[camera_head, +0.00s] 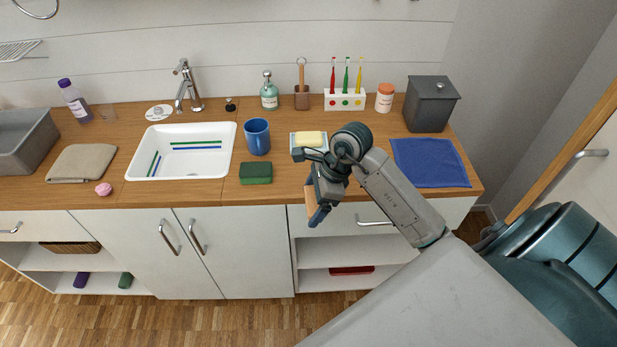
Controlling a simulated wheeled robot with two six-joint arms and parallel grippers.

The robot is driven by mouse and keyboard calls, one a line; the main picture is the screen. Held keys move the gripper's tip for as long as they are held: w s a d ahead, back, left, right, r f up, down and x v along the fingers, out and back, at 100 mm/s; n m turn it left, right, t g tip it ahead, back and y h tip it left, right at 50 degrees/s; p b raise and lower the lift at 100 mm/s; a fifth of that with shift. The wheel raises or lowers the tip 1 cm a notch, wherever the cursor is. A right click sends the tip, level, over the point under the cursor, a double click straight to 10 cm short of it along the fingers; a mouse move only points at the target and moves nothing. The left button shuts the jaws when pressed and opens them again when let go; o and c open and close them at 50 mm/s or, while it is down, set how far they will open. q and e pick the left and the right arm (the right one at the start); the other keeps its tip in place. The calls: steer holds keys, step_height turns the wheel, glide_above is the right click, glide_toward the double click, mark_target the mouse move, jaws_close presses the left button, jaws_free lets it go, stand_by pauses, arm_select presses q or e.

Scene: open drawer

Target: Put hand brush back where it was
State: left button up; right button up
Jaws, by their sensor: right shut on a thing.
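My right gripper (315,196) hangs at the front edge of the counter, pointing down, in front of the closed drawer (340,220). It is shut on a small tan, wood-coloured piece (309,195), which I take to be the hand brush. Most of this piece is hidden by the gripper, so its full shape and tilt cannot be told. My left gripper is not in view.
The counter holds a white sink (232,150), a blue mug (257,137), a green sponge (256,173), a yellow sponge on a dish (310,139), a toothbrush rack (345,101) and a blue cloth (430,162). Open shelves (310,253) lie below the drawer.

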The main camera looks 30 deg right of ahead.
steer(key=shift+s+a+r+m, duration=0.3)
steer(key=shift+s+a, duration=0.2)
steer(key=shift+a, duration=0.1)
steer(key=shift+r, duration=0.1)
steer(key=p, duration=0.6)
glide_above(302, 178)
steer(key=s, duration=0.2)
steer(key=shift+d+f, duration=0.3)
steer(key=shift+f, duration=0.35)
steer(key=shift+w+d+f, duration=0.1)
steer(key=shift+w+d, duration=0.2)
steer(key=shift+w, duration=0.1)
steer(key=shift+w+d+f+p, duration=0.1)
steer(key=shift+w+p, duration=0.1)
steer(key=shift+p, duration=0.35)
step_height(302, 178, down, 2)
steer(key=shift+f+p, duration=0.25)
steer(key=shift+p, duration=0.6)
steer(key=shift+f, duration=0.6)
steer(key=o, duration=0.8)
steer(key=shift+c, duration=0.2)
steer(key=shift+r, duration=0.1)
